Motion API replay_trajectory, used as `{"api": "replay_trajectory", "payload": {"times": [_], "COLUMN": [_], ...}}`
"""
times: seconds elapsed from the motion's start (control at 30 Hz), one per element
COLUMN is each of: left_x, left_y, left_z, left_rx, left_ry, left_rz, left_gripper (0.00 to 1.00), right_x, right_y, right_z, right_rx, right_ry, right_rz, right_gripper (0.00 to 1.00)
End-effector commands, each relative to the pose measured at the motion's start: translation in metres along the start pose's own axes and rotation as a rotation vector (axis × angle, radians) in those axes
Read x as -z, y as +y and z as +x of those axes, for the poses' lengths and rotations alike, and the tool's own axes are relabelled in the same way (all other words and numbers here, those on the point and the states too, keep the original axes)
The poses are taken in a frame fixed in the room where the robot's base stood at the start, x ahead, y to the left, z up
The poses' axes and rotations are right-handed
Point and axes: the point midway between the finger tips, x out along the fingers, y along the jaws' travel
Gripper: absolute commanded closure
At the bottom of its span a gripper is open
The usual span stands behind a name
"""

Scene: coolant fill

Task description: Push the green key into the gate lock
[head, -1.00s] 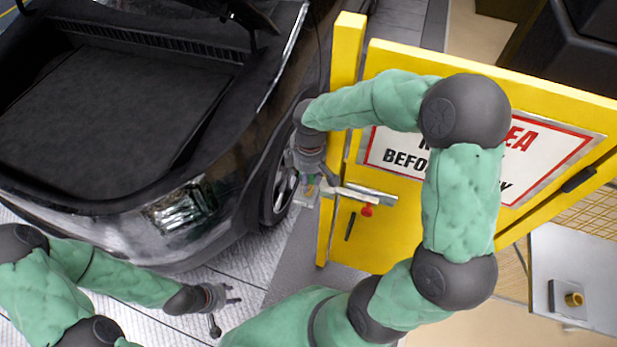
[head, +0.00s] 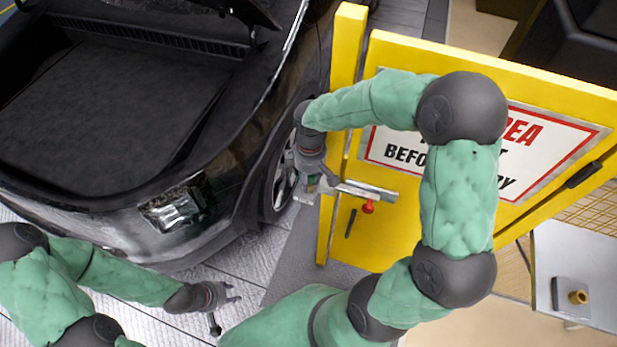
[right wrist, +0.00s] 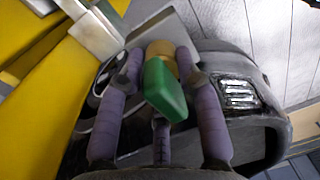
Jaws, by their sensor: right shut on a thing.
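The green key (right wrist: 165,92) is between the purple-grey fingers of my right gripper (right wrist: 160,65), which is shut on it. A brass-coloured part (right wrist: 162,50) shows just beyond the key. In the head view the right gripper (head: 318,178) is beside the yellow gate's (head: 390,225) left post, at the metal latch bar (head: 365,190). A pale grey block, possibly the lock (head: 306,191), shows under the fingers. The fingers hide whether the key is in the lock. My left gripper (head: 228,297) is open and empty, low on the left.
A black car (head: 110,180) with its hood up stands left of the gate. A red knob (head: 368,207) hangs below the latch bar. A grey table (head: 590,265) with a brass fitting (head: 578,297) stands at the right.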

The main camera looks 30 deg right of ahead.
Motion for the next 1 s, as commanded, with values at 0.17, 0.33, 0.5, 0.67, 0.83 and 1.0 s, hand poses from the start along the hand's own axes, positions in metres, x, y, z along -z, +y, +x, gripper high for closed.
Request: {"api": "replay_trajectory", "payload": {"times": [0.17,0.33,0.5,0.67,0.83,1.0], "left_x": [0.000,0.000,0.000,0.000,0.000,0.000], "left_y": [0.000,0.000,0.000,0.000,0.000,0.000], "left_z": [0.001,0.001,0.001,0.001,0.001,0.001], "left_rx": [0.000,0.000,0.000,0.000,0.000,0.000], "left_ry": [0.000,0.000,0.000,0.000,0.000,0.000], "left_rz": [0.000,0.000,0.000,0.000,0.000,0.000], "left_gripper": [0.60,0.60,0.60,0.60,0.60,0.60], "right_x": [0.000,0.000,0.000,0.001,0.001,0.001], "right_y": [0.000,0.000,0.000,0.001,0.001,0.001], "right_z": [0.001,0.001,0.000,-0.012,-0.043,-0.077], "right_rx": [0.000,0.000,0.000,-0.003,-0.005,-0.004], "right_ry": [0.000,0.000,0.000,0.001,0.004,0.004], "right_rz": [0.000,0.000,0.000,0.000,-0.001,0.001], "right_gripper": [0.38,0.38,0.38,0.38,0.38,0.38]}}
